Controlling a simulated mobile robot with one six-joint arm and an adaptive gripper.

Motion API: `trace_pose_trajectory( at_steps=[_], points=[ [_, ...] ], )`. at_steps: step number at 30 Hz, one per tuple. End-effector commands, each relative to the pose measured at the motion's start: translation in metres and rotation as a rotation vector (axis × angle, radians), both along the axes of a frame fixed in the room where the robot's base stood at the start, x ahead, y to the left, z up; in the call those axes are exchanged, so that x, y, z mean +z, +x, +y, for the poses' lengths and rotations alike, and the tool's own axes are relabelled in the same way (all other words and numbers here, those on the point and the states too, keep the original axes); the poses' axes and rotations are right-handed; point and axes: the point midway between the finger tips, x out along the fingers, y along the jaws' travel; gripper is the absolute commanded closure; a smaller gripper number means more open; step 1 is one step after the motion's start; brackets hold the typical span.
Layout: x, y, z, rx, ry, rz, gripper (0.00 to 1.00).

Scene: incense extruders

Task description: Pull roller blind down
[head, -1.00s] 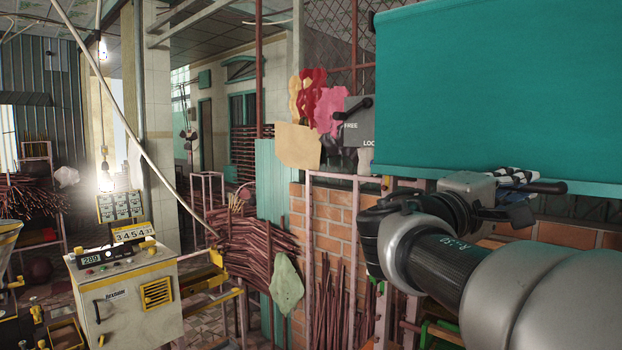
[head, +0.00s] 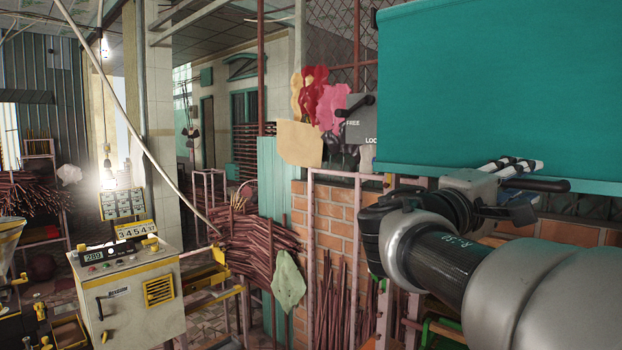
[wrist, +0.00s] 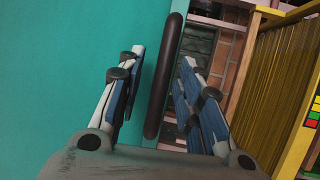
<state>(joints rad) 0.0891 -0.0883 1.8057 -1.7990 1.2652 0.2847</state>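The teal roller blind (head: 490,90) hangs at the right in the head view, its bottom edge at about the height of my gripper (head: 515,182). A black bar handle (head: 550,186) shows just below that edge. In the wrist view the teal sheet (wrist: 50,80) fills the left side, and the handle (wrist: 160,85) runs upright in the picture between the fingers of my gripper (wrist: 163,62). The fingers are apart, with visible gaps to the handle on both sides. How far the handle lies along the fingers is hard to tell.
A grey box (head: 357,122) with a black lever and FREE/LOCK lettering is left of the blind. A brick wall (head: 335,215) with bundled sticks stands below it. A yellow slatted wooden frame (wrist: 275,80) is at the right in the wrist view.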

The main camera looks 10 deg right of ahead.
Motion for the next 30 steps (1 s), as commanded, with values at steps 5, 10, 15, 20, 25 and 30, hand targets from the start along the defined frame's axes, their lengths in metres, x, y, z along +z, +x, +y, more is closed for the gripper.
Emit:
trace_pose_trajectory(
  at_steps=[5, 10, 15, 20, 25, 30],
  points=[
    [-0.003, -0.004, 0.022, 0.006, 0.000, 0.000, 0.67],
    [-0.010, -0.013, 0.057, 0.008, 0.000, 0.001, 0.67],
    [-0.015, -0.022, 0.089, 0.007, 0.000, 0.001, 0.67],
    [-0.019, -0.027, 0.107, 0.004, 0.001, 0.001, 0.67],
    [-0.020, -0.029, 0.113, 0.001, 0.000, 0.000, 0.67],
    [-0.020, -0.029, 0.113, 0.000, 0.000, 0.000, 0.67]
  ],
)
